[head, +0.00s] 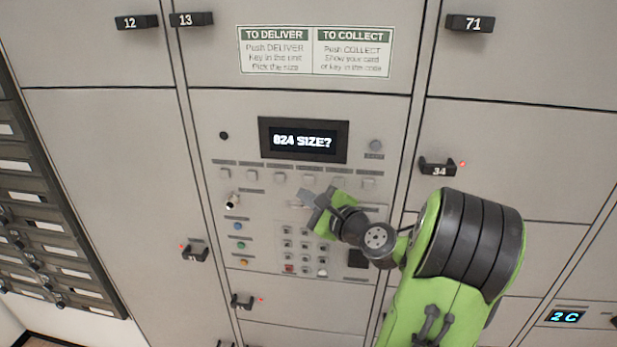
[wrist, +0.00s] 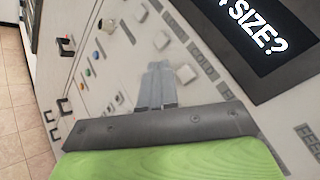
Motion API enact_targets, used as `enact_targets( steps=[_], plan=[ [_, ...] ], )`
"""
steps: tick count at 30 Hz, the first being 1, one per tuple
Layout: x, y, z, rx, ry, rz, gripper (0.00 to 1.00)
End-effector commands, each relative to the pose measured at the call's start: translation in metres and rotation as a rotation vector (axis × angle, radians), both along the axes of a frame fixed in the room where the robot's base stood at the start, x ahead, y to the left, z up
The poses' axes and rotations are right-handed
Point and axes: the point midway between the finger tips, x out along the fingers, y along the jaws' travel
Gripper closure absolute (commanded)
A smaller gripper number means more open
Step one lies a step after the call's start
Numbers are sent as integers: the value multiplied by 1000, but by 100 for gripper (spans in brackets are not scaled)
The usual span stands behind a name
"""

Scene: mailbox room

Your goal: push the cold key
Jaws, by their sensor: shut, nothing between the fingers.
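A row of pale square keys (head: 280,180) runs under the display, each with a small label above it. The row also shows in the wrist view (wrist: 161,40). My gripper (head: 308,197) is shut and empty, in front of the panel just below the row's right half. In the wrist view its closed fingers (wrist: 158,85) point at the panel, close to one pale key. I cannot tell whether they touch it.
Below are a keypad (head: 303,245), a keyhole-like knob (head: 232,200) and blue, green and yellow buttons (head: 240,244). An instruction sign (head: 314,51) is above the display.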

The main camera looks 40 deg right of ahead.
Motion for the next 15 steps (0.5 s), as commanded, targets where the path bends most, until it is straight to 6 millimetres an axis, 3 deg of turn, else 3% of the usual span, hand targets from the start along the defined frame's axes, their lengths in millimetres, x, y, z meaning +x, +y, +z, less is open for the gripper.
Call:
enact_targets(
  steps=[6,15],
  plan=[
    [13,-18,3,0,-1,1,100],
    [16,-21,0,-1,1,-1,100]
  ],
)
